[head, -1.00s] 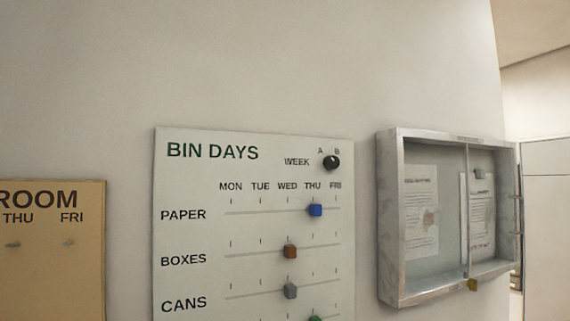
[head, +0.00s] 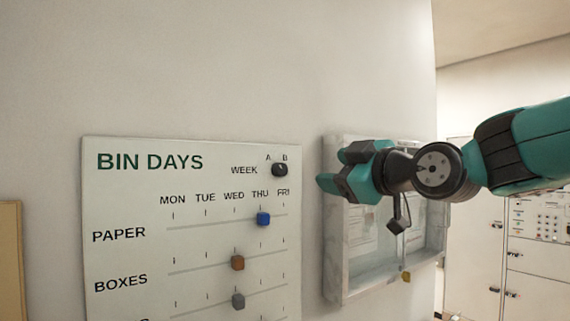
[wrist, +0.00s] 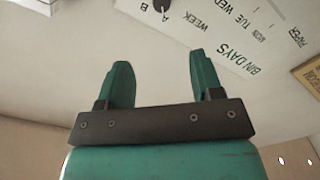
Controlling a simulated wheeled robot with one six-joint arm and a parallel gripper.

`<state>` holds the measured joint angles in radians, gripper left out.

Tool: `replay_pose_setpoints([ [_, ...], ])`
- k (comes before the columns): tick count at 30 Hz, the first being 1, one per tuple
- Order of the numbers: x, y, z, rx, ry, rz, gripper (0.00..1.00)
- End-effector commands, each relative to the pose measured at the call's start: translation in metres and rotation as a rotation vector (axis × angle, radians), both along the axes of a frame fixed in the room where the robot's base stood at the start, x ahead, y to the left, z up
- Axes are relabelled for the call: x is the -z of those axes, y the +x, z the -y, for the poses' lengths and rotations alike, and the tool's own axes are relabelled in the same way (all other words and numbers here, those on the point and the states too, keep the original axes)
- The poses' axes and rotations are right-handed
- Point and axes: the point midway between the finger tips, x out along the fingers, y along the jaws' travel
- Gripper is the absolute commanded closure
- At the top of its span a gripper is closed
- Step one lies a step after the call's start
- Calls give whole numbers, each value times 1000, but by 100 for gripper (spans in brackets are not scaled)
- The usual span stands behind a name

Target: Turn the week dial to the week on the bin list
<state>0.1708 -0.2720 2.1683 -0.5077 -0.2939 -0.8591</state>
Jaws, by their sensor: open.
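The week dial (head: 280,170) is a small black knob at the top right of the white BIN DAYS board (head: 130,200), below the letters A and B. It also shows at the top edge of the wrist view (wrist: 162,6); which letter it points to is not clear. My gripper (head: 336,168) is open and empty, to the right of the dial and apart from it, in front of the display case. In the wrist view the gripper's two teal fingers (wrist: 160,60) stand apart below the dial. No sheet is readable as the bin list.
A grey-framed wall case (head: 333,275) with papers inside is partly hidden behind my gripper. Coloured sliders, such as a blue one (head: 263,219) and a brown one (head: 238,263), stick out of the board. The wall above the board is bare.

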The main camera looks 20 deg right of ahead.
Motion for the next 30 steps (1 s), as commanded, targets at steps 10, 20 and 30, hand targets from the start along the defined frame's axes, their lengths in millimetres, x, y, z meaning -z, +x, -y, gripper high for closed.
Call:
replay_pose_setpoints([
  [10,-3,71,-24,-3,2,-13,40],
  [20,-2,134,-44,-1,2,-10,40],
  [30,2,154,-50,-1,3,-8,40],
])
